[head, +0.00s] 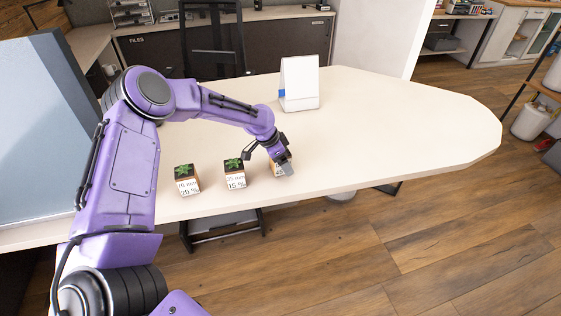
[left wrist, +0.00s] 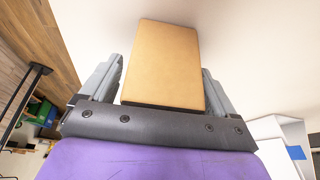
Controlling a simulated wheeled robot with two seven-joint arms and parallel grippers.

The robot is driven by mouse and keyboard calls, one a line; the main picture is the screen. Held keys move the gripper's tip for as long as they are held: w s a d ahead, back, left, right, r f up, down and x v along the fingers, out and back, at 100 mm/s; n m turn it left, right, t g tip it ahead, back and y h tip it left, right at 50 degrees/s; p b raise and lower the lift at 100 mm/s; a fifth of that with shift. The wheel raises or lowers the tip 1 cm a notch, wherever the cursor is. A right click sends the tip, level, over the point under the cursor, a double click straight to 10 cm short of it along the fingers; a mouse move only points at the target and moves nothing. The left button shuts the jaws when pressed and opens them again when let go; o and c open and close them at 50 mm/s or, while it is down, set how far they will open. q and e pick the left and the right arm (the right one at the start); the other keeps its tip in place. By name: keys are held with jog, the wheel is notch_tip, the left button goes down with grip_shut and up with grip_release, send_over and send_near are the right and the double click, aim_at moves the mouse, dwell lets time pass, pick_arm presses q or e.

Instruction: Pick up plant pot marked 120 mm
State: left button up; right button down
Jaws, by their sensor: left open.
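Three small cube-shaped plant pots stand in a row near the table's front edge in the head view. The left pot (head: 187,180) and the middle pot (head: 234,174) have green plants and white labels with a mm line and a % line. The mm figures are too small to read surely. The right pot (head: 279,172) is mostly hidden by my left gripper (head: 283,163), its label only partly showing. In the left wrist view, my left gripper (left wrist: 163,78) is open, its fingers on either side of a tan block-like pot (left wrist: 163,62). My right gripper is out of view.
The pale table (head: 400,125) is clear to the right of the pots. A white stand (head: 299,85) with a blue patch stands behind them. A grey panel (head: 40,130) rises at the left. A dark chair (head: 211,40) is behind the table.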

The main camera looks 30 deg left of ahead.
pick_arm(q)
jog(key=shift+r, duration=0.1)
jog(key=c, duration=1.3)
